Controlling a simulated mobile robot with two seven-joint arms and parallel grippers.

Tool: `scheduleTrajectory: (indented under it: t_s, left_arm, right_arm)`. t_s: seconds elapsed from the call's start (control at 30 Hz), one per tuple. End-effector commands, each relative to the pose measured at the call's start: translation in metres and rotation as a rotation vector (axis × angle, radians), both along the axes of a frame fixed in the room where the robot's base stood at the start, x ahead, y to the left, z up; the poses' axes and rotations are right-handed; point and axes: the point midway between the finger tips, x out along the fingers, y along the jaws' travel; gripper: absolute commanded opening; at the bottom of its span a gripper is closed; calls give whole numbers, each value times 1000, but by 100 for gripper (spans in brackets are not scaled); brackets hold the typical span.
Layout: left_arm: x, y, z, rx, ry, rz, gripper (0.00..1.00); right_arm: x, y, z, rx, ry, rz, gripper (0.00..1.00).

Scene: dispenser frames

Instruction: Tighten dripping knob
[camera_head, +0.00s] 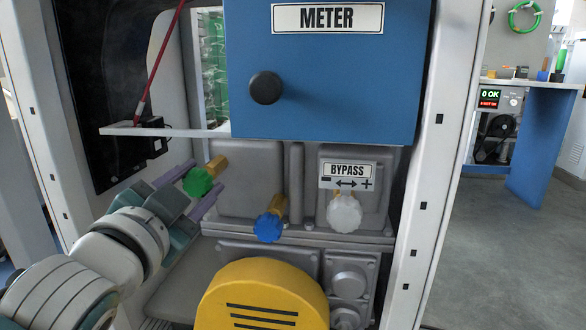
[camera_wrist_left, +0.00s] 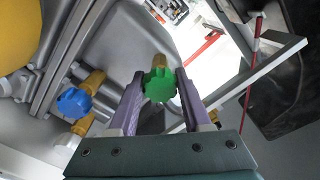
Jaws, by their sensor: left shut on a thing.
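A green knob (camera_head: 198,182) sits on a brass stem at the left of the cabinet, below the blue meter box. My left gripper (camera_head: 207,174) reaches in from the left and is shut on this knob, one purple finger on each side. In the left wrist view the green knob (camera_wrist_left: 159,86) lies between the two fingers. A blue knob (camera_head: 268,227) on a brass stem is lower and to the right; it also shows in the left wrist view (camera_wrist_left: 74,102). A white knob (camera_head: 344,213) is under the BYPASS label. I cannot make out a drip at any knob.
The blue METER box (camera_head: 330,80) with a black knob (camera_head: 266,88) overhangs the knobs. A pale shelf plate (camera_head: 170,132) juts out above my left gripper. A yellow cover (camera_head: 262,297) bulges below. A white cabinet post (camera_head: 440,150) stands at the right, with open floor beyond.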

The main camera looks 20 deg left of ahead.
Motion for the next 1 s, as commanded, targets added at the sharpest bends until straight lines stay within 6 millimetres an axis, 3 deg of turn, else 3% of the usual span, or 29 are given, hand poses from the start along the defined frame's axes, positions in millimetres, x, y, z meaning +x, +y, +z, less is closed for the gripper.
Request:
scheduleTrajectory:
  t_s: [0.7,0.73,1.0]
  left_arm:
    - [0,0,-1,74,19,1,0]
    - [0,0,-1,74,19,1,50]
    - [0,0,0,73,18,1,78]
  right_arm:
    - [0,-1,4,-3,1,2,50]
    - [0,-1,4,-4,0,2,50]
    - [0,-1,4,-5,0,4,50]
